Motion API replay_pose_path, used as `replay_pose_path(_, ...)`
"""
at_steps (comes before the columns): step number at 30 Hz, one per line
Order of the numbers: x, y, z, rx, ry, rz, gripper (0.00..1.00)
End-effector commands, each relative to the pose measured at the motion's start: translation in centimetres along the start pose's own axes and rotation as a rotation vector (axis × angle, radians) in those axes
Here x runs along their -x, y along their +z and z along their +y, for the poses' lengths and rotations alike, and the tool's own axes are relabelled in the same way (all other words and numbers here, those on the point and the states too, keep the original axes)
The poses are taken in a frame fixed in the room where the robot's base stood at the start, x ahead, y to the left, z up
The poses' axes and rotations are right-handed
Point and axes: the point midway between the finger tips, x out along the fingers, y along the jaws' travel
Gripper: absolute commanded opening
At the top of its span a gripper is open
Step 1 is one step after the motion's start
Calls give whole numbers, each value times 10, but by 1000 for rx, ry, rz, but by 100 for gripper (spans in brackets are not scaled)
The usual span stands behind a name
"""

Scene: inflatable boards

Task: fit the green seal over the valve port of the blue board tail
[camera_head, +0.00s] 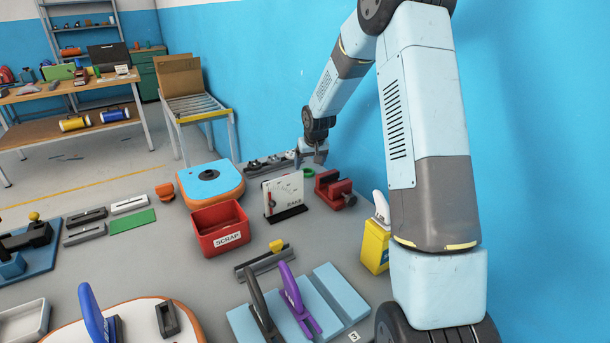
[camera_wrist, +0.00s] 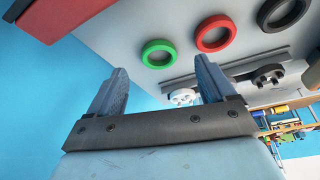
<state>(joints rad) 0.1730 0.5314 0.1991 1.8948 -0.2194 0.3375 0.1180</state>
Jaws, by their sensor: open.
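The green seal (camera_wrist: 159,53) is a ring lying flat on the grey bench, just beyond my fingertips in the wrist view. In the head view only a small part of it (camera_head: 309,172) shows, beside my gripper. My gripper (camera_wrist: 160,78) is open and empty, its two fingers apart, with the seal near the gap between them; I cannot tell the height above it. In the head view my gripper (camera_head: 314,157) is at the far right of the bench. The blue board tail (camera_head: 222,189) has an orange rim and a dark valve port (camera_head: 208,174) on top, left of my gripper.
A red ring (camera_wrist: 215,33) and a black ring (camera_wrist: 282,12) lie beside the seal. A rail with a white fitting (camera_wrist: 183,97) is close by. A white panel stand (camera_head: 284,194), red vise (camera_head: 334,190) and red scrap bin (camera_head: 220,229) stand near the board tail.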

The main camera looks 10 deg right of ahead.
Motion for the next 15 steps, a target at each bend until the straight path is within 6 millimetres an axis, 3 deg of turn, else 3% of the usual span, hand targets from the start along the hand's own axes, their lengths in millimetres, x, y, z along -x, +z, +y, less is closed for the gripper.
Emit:
replay_pose_path(9, -40, 1, 2, 0, -1, -3, 83)
replay_pose_path(15, -47, 0, 2, -1, 0, 0, 83)
